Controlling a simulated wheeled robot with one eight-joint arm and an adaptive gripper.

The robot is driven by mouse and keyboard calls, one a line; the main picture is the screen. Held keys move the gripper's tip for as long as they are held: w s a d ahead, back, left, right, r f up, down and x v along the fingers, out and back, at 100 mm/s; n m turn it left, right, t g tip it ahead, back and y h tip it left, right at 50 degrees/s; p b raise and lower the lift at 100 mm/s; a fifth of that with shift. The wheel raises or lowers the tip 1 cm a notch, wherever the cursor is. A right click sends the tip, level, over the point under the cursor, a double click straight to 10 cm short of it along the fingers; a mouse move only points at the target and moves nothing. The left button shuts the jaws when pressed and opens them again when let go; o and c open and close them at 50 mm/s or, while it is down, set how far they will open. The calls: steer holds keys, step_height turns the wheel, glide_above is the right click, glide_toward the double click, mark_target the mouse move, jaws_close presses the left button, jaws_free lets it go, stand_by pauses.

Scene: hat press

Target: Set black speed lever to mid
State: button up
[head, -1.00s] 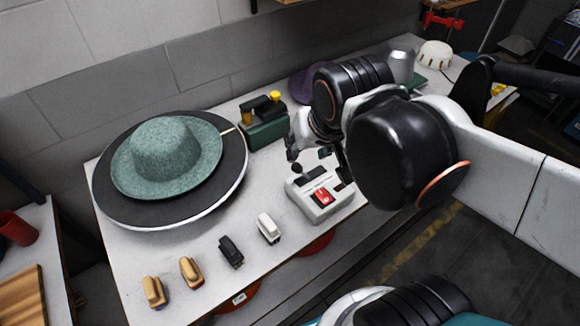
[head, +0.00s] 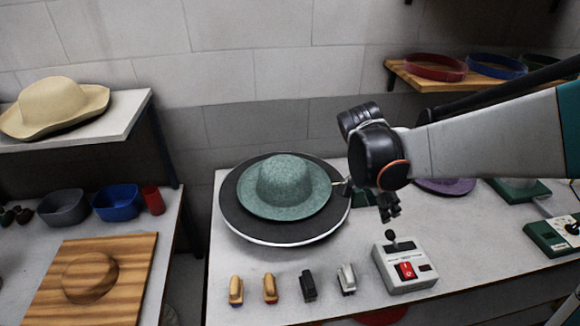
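A pale grey control box (head: 421,279) stands near the front right of the white table. Its black speed lever (head: 391,237) has a round knob and rises from a dark slot at the box's back left. The exact lever position along the slot is too small to tell. A red switch (head: 406,271) sits on the box front. My gripper (head: 391,216) hangs just behind and above the lever knob, its dark fingers pointing down. The fingers are small, and whether they are open or shut is unclear. No contact with the knob is visible.
A green hat (head: 285,185) lies on a large dark disc (head: 240,222) left of my gripper. Several small brushes, including a black one (head: 308,285), line the table front. A wooden board (head: 120,305) is on the left table. A purple hat (head: 445,187) sits behind my arm.

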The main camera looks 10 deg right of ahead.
mark_target(390, 232)
steer(key=b+x, duration=0.4)
steer(key=x, duration=0.9)
steer(key=shift+f, duration=0.35)
steer(key=shift+c, duration=0.2)
jaws_close()
